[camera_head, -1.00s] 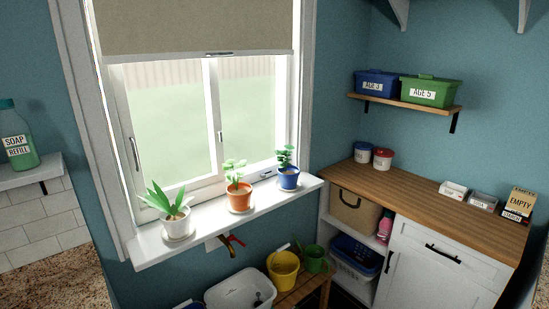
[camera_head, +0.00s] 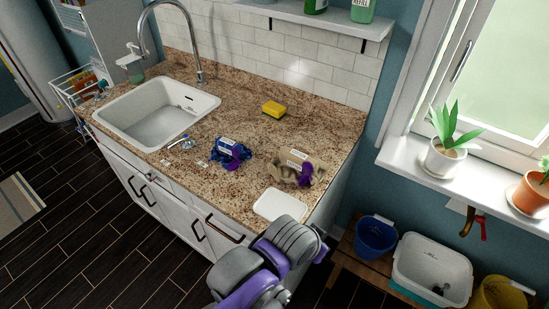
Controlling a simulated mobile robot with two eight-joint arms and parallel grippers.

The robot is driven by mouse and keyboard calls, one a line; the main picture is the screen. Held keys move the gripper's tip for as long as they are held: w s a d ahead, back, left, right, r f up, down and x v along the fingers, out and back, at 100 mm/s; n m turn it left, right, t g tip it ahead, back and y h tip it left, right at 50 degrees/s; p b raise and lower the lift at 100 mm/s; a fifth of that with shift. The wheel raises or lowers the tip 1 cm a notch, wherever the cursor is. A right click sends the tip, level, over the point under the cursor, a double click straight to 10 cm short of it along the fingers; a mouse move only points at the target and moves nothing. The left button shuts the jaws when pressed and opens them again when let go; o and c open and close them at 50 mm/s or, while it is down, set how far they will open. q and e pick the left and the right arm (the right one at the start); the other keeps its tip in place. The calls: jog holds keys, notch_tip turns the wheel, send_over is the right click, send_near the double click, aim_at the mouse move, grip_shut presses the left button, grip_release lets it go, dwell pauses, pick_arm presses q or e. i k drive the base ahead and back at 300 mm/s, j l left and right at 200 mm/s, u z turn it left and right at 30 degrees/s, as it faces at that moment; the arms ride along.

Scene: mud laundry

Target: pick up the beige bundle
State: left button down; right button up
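The beige bundle (camera_head: 289,170) lies on the speckled granite counter (camera_head: 213,184), near its right end. It has a purple part on its right side and a small white label on top. A blue and purple bundle (camera_head: 231,153), also labelled, lies to its left, apart from it. A grey and purple arm of mine shows at the bottom centre, in front of the counter's front right corner. No fingertips of either gripper can be made out.
A white board (camera_head: 280,205) lies in front of the beige bundle. A yellow sponge (camera_head: 273,109) lies behind, and a sink (camera_head: 156,112) with a tall faucet (camera_head: 197,60) is to the left. Right of the counter, a low bench holds a blue bucket (camera_head: 376,237) and a white tub (camera_head: 432,268).

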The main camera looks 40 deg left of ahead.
aim_at(291, 166)
jog(key=i+l+u, duration=0.1)
jog(key=u, duration=0.35)
jog(key=i+l+u, duration=0.2)
jog(key=u, duration=0.25)
jog(key=i+l+u, duration=0.15)
jog(key=u, duration=0.35)
jog(key=i+l+u, duration=0.15)
jog(key=l+u, duration=0.15)
jog(key=i+l+u, duration=0.1)
jog(key=l+u, duration=0.15)
jog(key=l, duration=0.15)
jog(key=i+l+u, duration=0.1)
jog(key=l+u, duration=0.2)
